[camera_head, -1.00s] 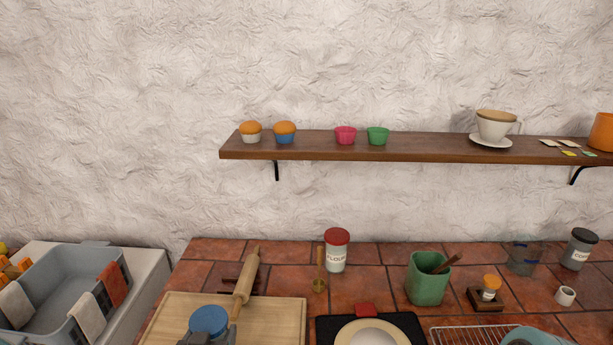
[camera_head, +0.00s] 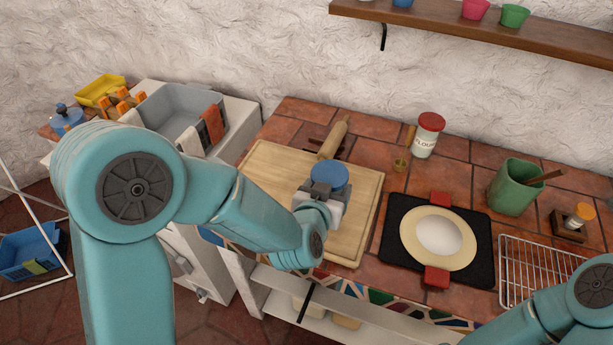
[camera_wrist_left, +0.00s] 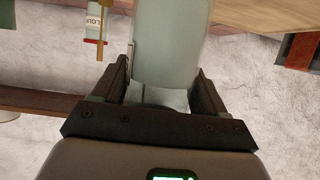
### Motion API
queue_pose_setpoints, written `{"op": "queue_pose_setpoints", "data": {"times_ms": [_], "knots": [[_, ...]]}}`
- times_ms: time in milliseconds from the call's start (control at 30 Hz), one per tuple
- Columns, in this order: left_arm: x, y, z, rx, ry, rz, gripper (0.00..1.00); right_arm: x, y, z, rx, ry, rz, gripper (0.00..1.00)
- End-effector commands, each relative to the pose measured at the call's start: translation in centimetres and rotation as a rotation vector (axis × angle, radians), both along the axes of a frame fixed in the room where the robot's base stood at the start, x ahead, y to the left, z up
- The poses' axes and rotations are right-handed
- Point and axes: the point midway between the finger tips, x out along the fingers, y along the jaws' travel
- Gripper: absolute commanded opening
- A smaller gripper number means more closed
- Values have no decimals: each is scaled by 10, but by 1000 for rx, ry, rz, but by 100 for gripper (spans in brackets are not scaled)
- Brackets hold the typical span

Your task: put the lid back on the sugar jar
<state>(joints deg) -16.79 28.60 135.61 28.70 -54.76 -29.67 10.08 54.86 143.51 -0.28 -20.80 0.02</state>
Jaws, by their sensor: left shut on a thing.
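A round blue lid (camera_head: 328,174) shows from above at my left gripper (camera_head: 325,193), over the wooden board in the head view. In the left wrist view my left gripper (camera_wrist_left: 160,95) is shut on a smooth pale cylinder (camera_wrist_left: 168,45), which looks like the jar body. The blue lid is hidden in that view, and no label shows. I cannot tell whether the lid sits fully on the jar, or whether the jar touches the board. My right arm enters at the lower right, its gripper out of view.
A flour jar with a red lid (camera_head: 428,134), a green pot (camera_head: 513,187), a plate (camera_head: 410,238) on a black mat and a wire rack (camera_head: 535,270) stand to the right. The board's right side is clear.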

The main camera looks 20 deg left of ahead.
Motion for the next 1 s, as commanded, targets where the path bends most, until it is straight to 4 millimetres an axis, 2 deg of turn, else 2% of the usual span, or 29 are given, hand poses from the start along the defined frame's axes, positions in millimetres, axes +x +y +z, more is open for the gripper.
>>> {"op": "queue_pose_setpoints", "data": {"times_ms": [33,200,400,600,867,900,1000], "knots": [[-2,-18,5,-1,-5,-9,10,0,0,0,0,0,0,100],[-11,-63,17,0,-5,-7,10,0,0,0,0,0,0,100],[-17,-100,26,0,-2,-2,10,0,0,0,0,0,0,100],[-20,-115,30,0,0,1,10,0,0,0,0,0,0,100],[-20,-116,30,1,0,2,10,0,0,0,0,0,0,100],[-21,-116,29,1,2,2,0,0,0,0,0,0,0,100],[-20,-115,29,1,2,2,0,3,-3,2,2,-4,10,100]]}}
